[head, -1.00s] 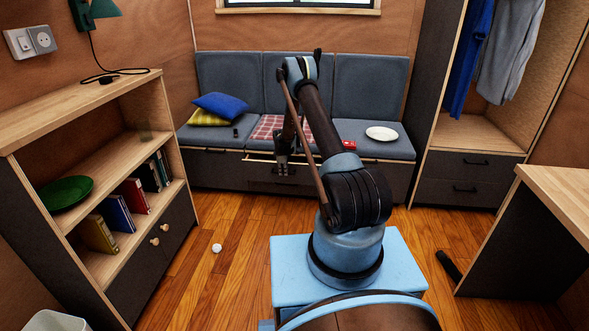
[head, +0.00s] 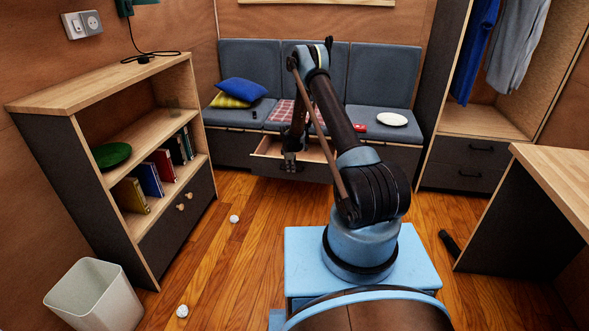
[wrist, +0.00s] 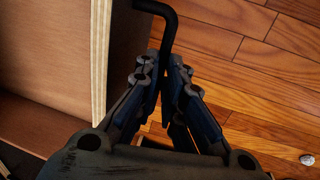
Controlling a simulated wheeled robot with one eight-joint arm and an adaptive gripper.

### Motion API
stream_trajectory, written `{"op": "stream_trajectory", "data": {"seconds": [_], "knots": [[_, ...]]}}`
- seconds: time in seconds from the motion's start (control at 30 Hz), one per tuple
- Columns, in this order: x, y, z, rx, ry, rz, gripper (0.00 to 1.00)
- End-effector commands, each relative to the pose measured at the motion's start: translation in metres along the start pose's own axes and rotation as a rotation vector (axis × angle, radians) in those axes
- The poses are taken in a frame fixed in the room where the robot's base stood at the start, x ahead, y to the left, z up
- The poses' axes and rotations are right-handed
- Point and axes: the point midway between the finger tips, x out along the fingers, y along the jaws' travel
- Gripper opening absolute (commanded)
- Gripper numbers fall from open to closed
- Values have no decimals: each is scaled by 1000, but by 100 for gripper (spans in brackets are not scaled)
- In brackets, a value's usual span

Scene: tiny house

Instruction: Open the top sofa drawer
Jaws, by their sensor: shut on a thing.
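The top sofa drawer (head: 264,150) is pulled out from the base of the grey sofa (head: 250,66), and its pale wooden inside shows. My gripper (head: 290,160) is at the drawer's dark front. In the wrist view, my gripper (wrist: 164,68) is shut on the black bar handle (wrist: 167,18). The drawer's pale plywood edge (wrist: 101,60) and part of its inside show to the left. My arm hides part of the drawer in the head view.
A shelf unit (head: 100,97) with books stands at left, above a white bin (head: 95,298) in the picture. Small white balls (head: 234,219) (head: 182,311) lie on the floor. A desk (head: 540,185) and a dark object (head: 449,243) are at right. Wooden floor is clear before the drawer.

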Motion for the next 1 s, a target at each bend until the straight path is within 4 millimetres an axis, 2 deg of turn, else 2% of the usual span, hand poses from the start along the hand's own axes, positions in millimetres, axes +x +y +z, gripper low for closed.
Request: {"op": "stream_trajectory", "data": {"seconds": [0.03,0.43,0.5,0.57,1.0], "knots": [[0,-2,-7,-4,10,-1,0],[2,0,1,3,10,0,0],[2,1,2,4,10,0,20],[2,1,3,5,9,0,30],[-5,3,9,10,4,0,30]]}}
